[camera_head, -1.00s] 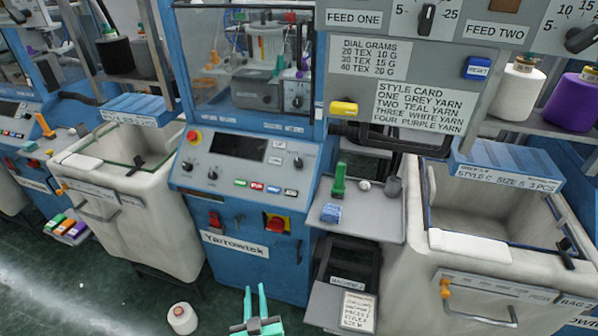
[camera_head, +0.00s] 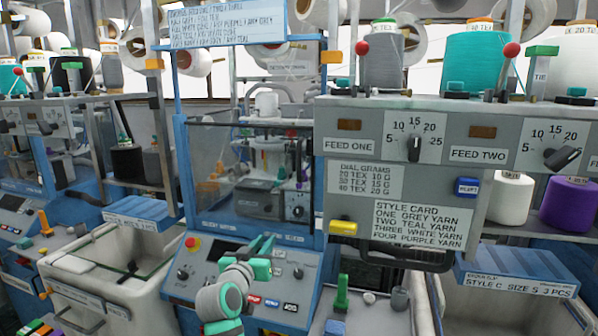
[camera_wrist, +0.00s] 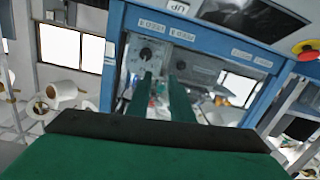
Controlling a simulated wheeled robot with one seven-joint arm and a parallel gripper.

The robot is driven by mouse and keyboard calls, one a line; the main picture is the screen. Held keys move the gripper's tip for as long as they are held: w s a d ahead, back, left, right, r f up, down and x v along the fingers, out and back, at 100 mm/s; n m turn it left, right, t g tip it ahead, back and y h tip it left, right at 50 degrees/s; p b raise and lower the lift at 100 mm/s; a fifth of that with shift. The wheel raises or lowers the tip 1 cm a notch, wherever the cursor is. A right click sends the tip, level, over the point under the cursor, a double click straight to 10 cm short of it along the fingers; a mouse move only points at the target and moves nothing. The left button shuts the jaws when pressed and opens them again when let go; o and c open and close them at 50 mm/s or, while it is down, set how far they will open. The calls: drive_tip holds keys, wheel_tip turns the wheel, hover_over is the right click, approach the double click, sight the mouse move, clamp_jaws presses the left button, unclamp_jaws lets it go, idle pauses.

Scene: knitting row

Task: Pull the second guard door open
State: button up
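The guard door (camera_head: 225,170) is a clear panel in the blue frame of the middle knitting machine. It looks shut over the machine's inner parts; I cannot make out its handle. My gripper (camera_head: 263,243) is raised in front of the control panel, near the door's lower edge in the picture. Its two green fingers are apart with nothing between them, as the wrist view (camera_wrist: 163,85) also shows. I cannot tell whether the fingers touch anything.
A white bin (camera_head: 75,270) stands at left, another (camera_head: 450,300) at right. A red button (camera_head: 192,243) sits on the control panel.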

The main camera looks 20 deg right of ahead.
sight(298, 161)
drive_tip(key=d+r+m+g+h, duration=0.1)
drive_tip(key=d+r+m+h, duration=0.15)
drive_tip(key=r, duration=0.85)
drive_tip(key=d+r+m+g+h, duration=0.1)
drive_tip(key=d+r, duration=0.2)
drive_tip(key=r, duration=0.7)
drive_tip(key=x, duration=1)
drive_tip(key=shift+r, duration=0.2)
clamp_jaws()
